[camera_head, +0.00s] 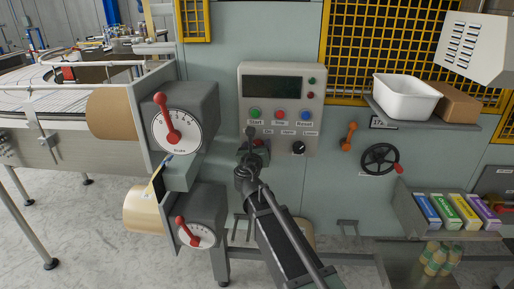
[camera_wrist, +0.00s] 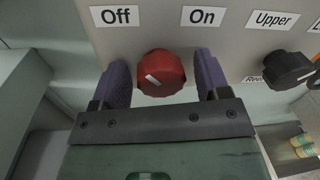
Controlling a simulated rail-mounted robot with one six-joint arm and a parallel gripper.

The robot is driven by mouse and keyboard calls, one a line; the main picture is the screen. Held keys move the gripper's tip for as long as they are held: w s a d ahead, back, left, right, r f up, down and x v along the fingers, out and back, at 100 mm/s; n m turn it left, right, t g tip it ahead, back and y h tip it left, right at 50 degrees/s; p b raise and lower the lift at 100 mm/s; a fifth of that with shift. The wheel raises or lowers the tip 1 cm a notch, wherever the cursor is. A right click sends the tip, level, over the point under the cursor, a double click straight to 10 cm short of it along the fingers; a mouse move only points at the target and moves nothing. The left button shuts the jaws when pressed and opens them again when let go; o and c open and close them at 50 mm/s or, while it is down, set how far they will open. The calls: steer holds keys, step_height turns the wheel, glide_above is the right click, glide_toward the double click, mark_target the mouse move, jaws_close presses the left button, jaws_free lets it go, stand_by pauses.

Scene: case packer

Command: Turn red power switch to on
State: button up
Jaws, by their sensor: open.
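The red power switch (camera_wrist: 161,74) is a round knob with a white pointer mark, below the Off label (camera_wrist: 114,16) and the On label (camera_wrist: 202,17) in the wrist view. Its mark slants toward the upper left, on the Off side. My gripper (camera_wrist: 162,80) is open, with one purple-grey finger on each side of the knob and small gaps to it. In the head view my gripper (camera_head: 252,148) is at the lower left of the control panel (camera_head: 282,83), and the red switch (camera_head: 262,143) is partly hidden behind it.
A black selector knob (camera_wrist: 288,70) under an Upper label is right of the switch. Green, red and blue buttons line the panel above. A grey dial box (camera_head: 197,108) stands close on the left. A black handwheel (camera_head: 381,159) and orange handle (camera_head: 349,136) are on the right.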

steer(key=shift+c, duration=0.4)
steer(key=c, duration=0.8)
steer(key=shift+c, duration=0.2)
steer(key=shift+m, duration=0.4)
steer(key=m, duration=0.3)
steer(key=shift+p, duration=0.3)
steer(key=m, duration=0.3)
steer(key=shift+m, duration=0.4)
steer(key=m, duration=0.4)
steer(key=shift+g+y+p, duration=0.3)
steer(key=shift+y+p, duration=0.1)
steer(key=shift+d+m+y, duration=0.1)
steer(key=shift+m+y, duration=0.2)
steer(key=shift+m, duration=1.5)
